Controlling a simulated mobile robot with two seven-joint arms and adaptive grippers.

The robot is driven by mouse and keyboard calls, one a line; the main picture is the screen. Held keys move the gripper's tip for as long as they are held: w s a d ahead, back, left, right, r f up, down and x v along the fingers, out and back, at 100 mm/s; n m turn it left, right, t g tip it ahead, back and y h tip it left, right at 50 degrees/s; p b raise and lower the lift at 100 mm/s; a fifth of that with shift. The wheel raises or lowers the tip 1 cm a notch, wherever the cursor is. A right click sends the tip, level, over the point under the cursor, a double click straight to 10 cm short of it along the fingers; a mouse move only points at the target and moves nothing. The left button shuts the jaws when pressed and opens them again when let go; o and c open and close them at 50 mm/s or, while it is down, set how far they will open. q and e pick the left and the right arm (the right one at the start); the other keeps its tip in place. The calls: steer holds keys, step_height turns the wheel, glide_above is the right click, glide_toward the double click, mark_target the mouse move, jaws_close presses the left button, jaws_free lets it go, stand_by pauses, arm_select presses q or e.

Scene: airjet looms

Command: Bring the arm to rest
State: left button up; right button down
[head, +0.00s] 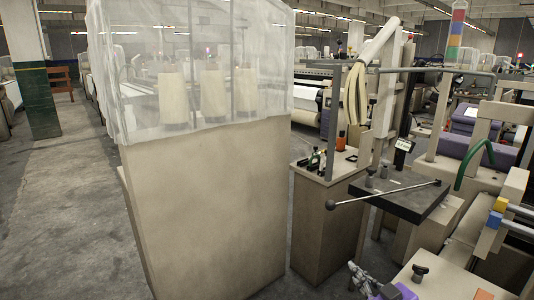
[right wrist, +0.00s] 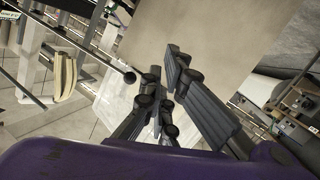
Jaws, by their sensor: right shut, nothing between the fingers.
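My right gripper (head: 358,273) is low in the head view, right of centre, in front of the beige cabinets. It also shows in the right wrist view (right wrist: 163,75), with its dark fingers reaching up the middle of the picture. It is shut and holds nothing. A purple part of my right arm fills the bottom of the wrist view. My left gripper is not in the head view.
A large beige cabinet (head: 210,215) with a clear plastic cover (head: 150,60) and cones stands ahead. Right of it are a smaller cabinet (head: 318,230), a dark shelf (head: 415,205) with a ball-ended rod (head: 385,194), and loom parts. The floor (head: 60,220) at left is clear.

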steer(key=s+a+f+m+g+h, duration=0.3)
steer(key=s+f+g, duration=0.1)
steer(key=s+f, duration=1.5)
steer(key=s+f+m+g, duration=0.1)
steer(key=s+f, duration=0.1)
steer(key=s, duration=0.4)
steer(key=s+a+f+m+g+p, duration=0.1)
steer(key=s+f, duration=0.2)
steer(key=s, duration=0.3)
steer(key=s+a+f+m+h, duration=0.1)
steer(key=s+f, duration=0.2)
steer(key=s, duration=0.3)
steer(key=shift+s+a+g, duration=0.2)
steer(key=shift+s+g, duration=0.2)
